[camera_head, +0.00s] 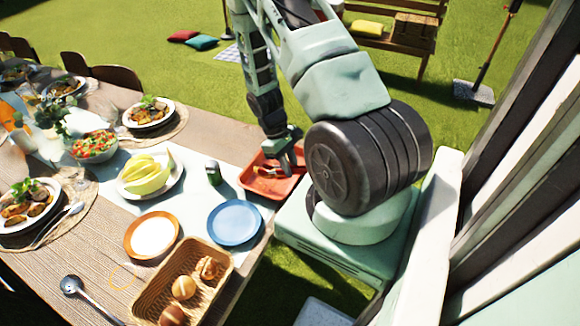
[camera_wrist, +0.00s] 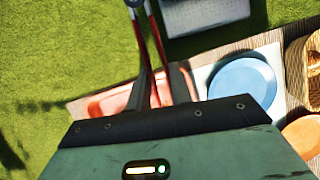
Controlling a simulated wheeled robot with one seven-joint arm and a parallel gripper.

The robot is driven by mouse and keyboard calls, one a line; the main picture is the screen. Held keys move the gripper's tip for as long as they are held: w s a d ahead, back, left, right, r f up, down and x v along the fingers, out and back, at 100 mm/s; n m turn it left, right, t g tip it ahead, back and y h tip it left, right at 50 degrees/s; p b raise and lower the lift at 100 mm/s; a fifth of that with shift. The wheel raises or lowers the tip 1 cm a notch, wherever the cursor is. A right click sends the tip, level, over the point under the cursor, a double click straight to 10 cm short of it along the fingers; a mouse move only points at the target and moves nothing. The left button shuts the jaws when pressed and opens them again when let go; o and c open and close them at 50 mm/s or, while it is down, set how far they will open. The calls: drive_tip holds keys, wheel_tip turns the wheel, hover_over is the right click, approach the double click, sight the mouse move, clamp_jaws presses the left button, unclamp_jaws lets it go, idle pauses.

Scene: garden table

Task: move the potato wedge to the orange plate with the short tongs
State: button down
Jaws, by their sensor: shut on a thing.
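My gripper (camera_head: 286,162) is low over the right end of the red-orange tray (camera_head: 270,190) at the table's edge. Its dark fingers (camera_wrist: 163,92) are shut on the short tongs, whose red arms (camera_wrist: 157,45) run away from the fingers in the wrist view. A small red and yellowish shape shows at the tray beside the fingers; I cannot make out a potato wedge there for sure. The orange plate (camera_head: 132,250), with a pale centre, lies left of the tray beyond the blue plate; its edge also shows in the wrist view (camera_wrist: 302,132).
A blue plate (camera_head: 234,222) lies between the tray and the orange plate. A small dark green shaker (camera_head: 213,172) stands left of the tray. A wicker basket (camera_head: 222,262) of rolls is in front. A plate of yellow melon slices (camera_head: 150,175) stands behind the orange plate.

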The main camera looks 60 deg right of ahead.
wheel_tip(320, 180, up, 6)
drive_tip(key=p, duration=0.4)
drive_tip(key=w+a+f+b, duration=0.4)
drive_tip(key=w+a, duration=0.3)
drive_tip(key=a, duration=0.4)
drive_tip(key=w+a+f+b, duration=0.4)
drive_tip(key=w+a, duration=0.4)
drive_tip(key=a, duration=0.3)
drive_tip(key=shift+f+n+b, duration=0.2)
drive_tip(key=shift+n+b, duration=0.1)
drive_tip(key=shift+b, duration=0.3)
